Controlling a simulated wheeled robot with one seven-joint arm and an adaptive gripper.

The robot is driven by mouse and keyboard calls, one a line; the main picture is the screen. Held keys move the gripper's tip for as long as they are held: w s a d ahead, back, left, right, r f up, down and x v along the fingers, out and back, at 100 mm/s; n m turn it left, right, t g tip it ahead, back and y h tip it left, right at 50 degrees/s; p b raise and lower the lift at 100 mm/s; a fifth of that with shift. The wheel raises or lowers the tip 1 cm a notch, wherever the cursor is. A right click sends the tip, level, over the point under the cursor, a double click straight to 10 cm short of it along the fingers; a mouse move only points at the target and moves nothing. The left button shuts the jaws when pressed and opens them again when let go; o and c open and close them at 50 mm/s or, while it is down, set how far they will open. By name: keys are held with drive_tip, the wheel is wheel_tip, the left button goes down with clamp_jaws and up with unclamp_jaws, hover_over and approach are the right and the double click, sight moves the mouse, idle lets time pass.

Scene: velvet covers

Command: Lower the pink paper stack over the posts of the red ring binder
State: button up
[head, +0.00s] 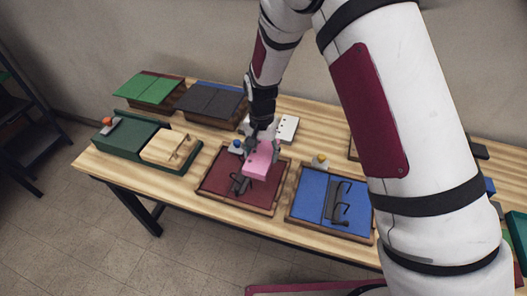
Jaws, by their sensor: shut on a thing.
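The red ring binder (222,182) lies open in a wooden frame in the middle of the table. Its dark posts (240,184) show near its center. The pink paper stack (258,160) is in my gripper (262,146), which is shut on it. The stack is over the upper right part of the red binder, up and to the right of the posts in the picture. A gap below the stack is hard to judge from this view. The stack's holes cannot be made out clearly, and part of the binder is hidden behind the stack.
A blue ring binder (312,194) with dark posts lies to the right. A green binder (118,134) with a cream stack (168,147) is on the left. A white stack (288,128) lies behind my gripper. Green (147,88) and dark grey (210,101) covers stand at the back.

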drive_tip(key=shift+a+f+b, duration=0.1)
drive_tip(key=shift+f+b, duration=1.25)
drive_tip(key=shift+f, duration=4.1)
drive_tip(key=shift+f, duration=0.1)
drive_tip(key=o, duration=1.4)
wheel_tip(320, 180, up, 12)
